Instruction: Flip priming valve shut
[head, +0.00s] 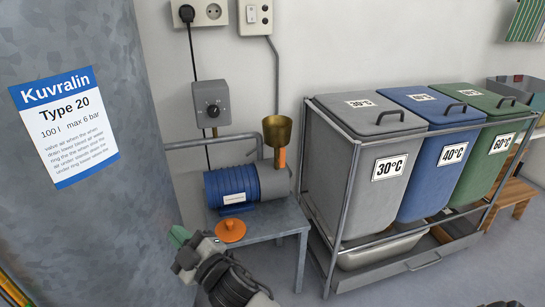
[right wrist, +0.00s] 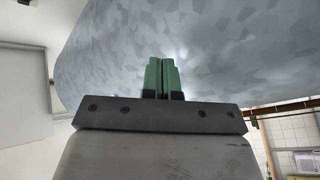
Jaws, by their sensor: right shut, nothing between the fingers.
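The blue pump (head: 232,186) sits on a small grey metal table (head: 285,218). A brass funnel (head: 277,131) stands above its grey right end. An orange lever (head: 282,157), seemingly the priming valve's handle, points upright just below the funnel; the valve body is hard to make out. An orange cap-like disc (head: 230,231) with a knob lies at the table's front left. My right gripper (head: 178,237) is left of the disc, well apart from the lever. Its green fingers are together and empty in the right wrist view (right wrist: 162,76). My left gripper is not in view.
A large grey tank (head: 85,225) with a Kuvralin label fills the left side. A grey switch box (head: 211,103) and sockets are on the wall. A metal rack (head: 325,262) with grey, blue and green lidded bins stands right of the table.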

